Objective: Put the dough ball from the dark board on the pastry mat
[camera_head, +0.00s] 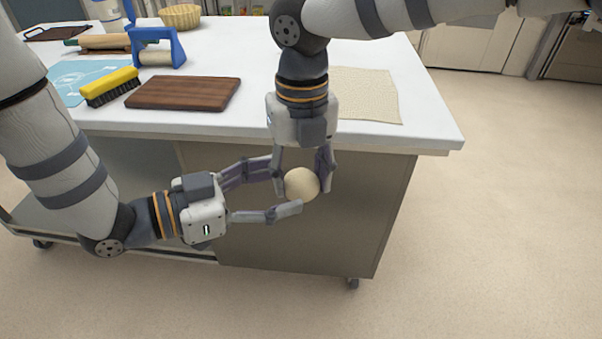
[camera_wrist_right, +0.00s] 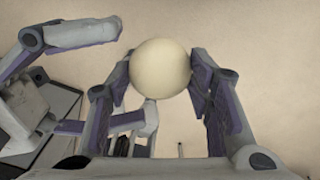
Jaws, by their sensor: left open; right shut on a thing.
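The cream dough ball (camera_head: 301,184) is held in the air in front of the table's front edge. My right gripper (camera_head: 302,178) points down and is shut on it, one finger on each side. The ball also shows between its fingers in the right wrist view (camera_wrist_right: 160,68). My left gripper (camera_head: 283,193) comes in from the left, open, with its fingertips close beside the ball; I cannot tell if they touch it. The dark board (camera_head: 183,93) lies bare on the table. The light blue pastry mat (camera_head: 73,76) lies at the left, partly hidden by a brush.
A yellow brush (camera_head: 110,86) and a blue-framed tool (camera_head: 156,50) stand near the mat. A rolling pin (camera_head: 100,42), a basket (camera_head: 181,16) and a cream cloth (camera_head: 365,95) are also on the white table (camera_head: 430,128). The middle of the tabletop is clear.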

